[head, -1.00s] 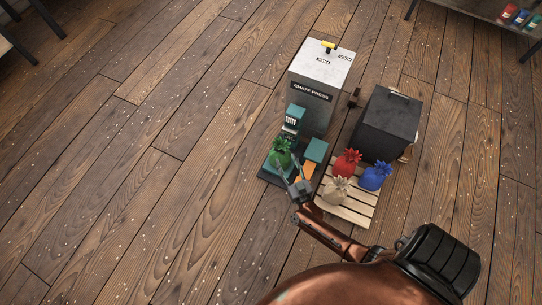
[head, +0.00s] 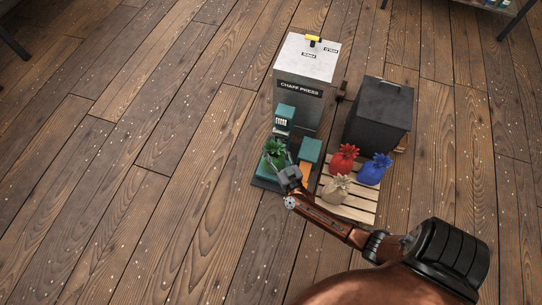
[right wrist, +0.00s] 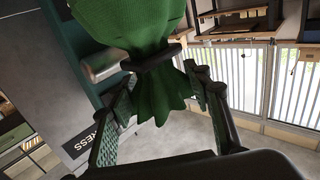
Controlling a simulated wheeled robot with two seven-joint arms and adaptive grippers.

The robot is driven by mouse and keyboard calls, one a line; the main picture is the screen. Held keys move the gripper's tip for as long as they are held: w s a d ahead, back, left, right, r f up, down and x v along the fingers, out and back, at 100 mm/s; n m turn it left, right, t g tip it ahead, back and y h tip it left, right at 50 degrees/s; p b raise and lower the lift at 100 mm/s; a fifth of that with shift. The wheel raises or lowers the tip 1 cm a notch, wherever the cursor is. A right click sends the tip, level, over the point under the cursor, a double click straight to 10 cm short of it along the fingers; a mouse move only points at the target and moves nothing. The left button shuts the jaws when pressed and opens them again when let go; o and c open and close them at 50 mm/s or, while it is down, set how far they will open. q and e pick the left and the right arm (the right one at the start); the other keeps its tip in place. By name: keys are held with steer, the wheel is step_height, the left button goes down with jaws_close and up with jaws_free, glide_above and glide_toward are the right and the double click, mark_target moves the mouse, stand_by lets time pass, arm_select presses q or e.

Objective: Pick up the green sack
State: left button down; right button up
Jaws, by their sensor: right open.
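The green sack (head: 272,161) stands upright on a teal scale-like stand (head: 267,184), in front of the chaff press. My right gripper (head: 282,165) is at the right front side of the sack's upper part in the head view. In the right wrist view the green sack (right wrist: 148,25) fills the top middle, with a dark tie around its neck. The open fingers of my right gripper (right wrist: 160,92) are on either side of its gathered top; I cannot tell whether they touch it. My left gripper is not in view.
A grey chaff press (head: 306,95) rises behind the stand. A black box (head: 380,115) stands to its right. The floor at left is clear.

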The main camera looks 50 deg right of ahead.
steer(key=shift+r, duration=0.1)
steer(key=shift+c, duration=0.2)
jaws_close()
stand_by(0.6)
steer(key=shift+w+r, duration=0.1)
